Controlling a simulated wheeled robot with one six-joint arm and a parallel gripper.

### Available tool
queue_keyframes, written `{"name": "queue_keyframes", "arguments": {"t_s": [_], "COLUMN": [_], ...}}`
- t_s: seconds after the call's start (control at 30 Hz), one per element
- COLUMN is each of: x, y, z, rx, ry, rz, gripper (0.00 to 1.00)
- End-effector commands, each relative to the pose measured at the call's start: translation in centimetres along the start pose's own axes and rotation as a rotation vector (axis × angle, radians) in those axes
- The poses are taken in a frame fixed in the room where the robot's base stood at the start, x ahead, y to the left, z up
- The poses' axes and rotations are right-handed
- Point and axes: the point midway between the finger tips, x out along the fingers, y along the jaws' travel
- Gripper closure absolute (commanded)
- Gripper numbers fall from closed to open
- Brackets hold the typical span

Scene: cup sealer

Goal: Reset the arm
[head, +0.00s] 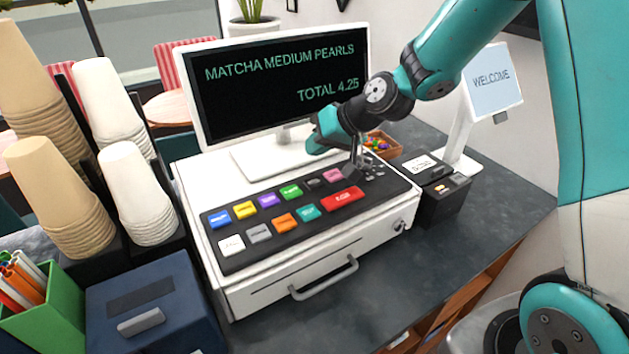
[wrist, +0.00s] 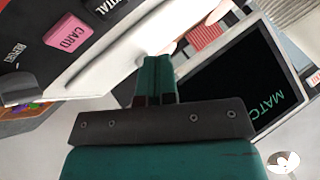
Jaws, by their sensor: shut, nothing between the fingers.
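My gripper (head: 316,147) hangs above the back of the cash register, in front of the monitor's lower right part. In the wrist view its two teal fingers (wrist: 154,72) are together with nothing between them. The register (head: 250,292) is white with a shut drawer. Its black key panel (head: 262,216) carries several coloured keys, among them a red one (head: 342,199) and a pink card key (wrist: 68,32). My fingers appear apart from the keys. The monitor (head: 270,85) reads MATCHA MEDIUM PEARLS, TOTAL 4.25.
A card terminal (head: 440,200) and a white stand with a WELCOME screen (head: 492,82) are on the right. Stacked cups (head: 140,190), a dark blue box (head: 150,305) and a green pen holder (head: 45,320) crowd the left. The counter's right front (head: 480,235) is clear.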

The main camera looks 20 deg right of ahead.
Motion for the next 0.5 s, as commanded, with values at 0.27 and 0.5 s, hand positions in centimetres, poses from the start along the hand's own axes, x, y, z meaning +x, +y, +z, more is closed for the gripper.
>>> {"name": "queue_keyframes", "arguments": {"t_s": [0.27, 0.5], "x": [-0.2, -3.6], "y": [-0.6, -7.0], "z": [0.4, 7.9], "rx": [-0.013, -0.186], "ry": [-0.012, -0.215], "rz": [-0.002, -0.013], "gripper": [1.00, 1.00]}}
